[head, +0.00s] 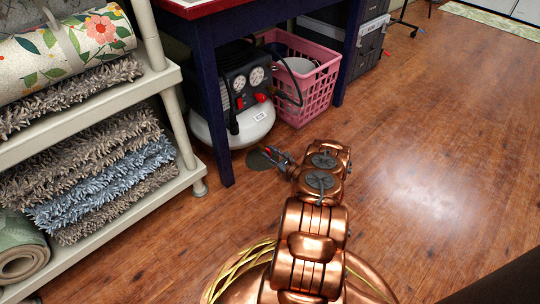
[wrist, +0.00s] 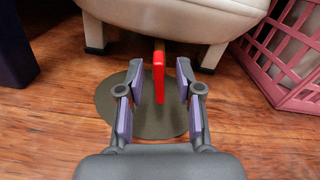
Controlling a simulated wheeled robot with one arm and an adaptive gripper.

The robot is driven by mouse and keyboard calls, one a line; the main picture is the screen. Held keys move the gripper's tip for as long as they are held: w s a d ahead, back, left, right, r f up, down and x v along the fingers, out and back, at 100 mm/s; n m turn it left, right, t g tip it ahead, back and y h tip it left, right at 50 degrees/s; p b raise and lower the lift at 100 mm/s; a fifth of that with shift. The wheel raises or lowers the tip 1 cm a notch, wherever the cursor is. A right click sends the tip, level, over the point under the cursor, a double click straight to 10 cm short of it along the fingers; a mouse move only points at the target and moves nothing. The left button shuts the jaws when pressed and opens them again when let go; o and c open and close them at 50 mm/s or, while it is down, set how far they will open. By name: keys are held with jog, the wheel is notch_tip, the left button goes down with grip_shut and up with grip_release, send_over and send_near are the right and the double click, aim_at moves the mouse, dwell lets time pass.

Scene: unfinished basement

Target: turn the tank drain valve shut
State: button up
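The white tank of the air compressor (head: 245,125) stands under the blue table in the head view; the underside of the tank (wrist: 175,18) fills the top of the wrist view. The red drain valve handle (wrist: 159,78) hangs down from a brass-coloured stem below the tank. My gripper (wrist: 158,82) is open, with one purple-padded finger on each side of the handle and a visible gap on both sides. My gripper also shows in the head view (head: 268,156), low beside the tank, where the valve cannot be made out.
A dark round patch (wrist: 112,110) lies on the wood floor under the valve. A pink basket (head: 308,88) stands right of the tank. A blue table leg (head: 208,110) and a shelf with rugs (head: 160,75) are on the left.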

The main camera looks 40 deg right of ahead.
jog(key=shift+c, duration=0.4)
grip_shut()
jog(key=shift+a, duration=0.15)
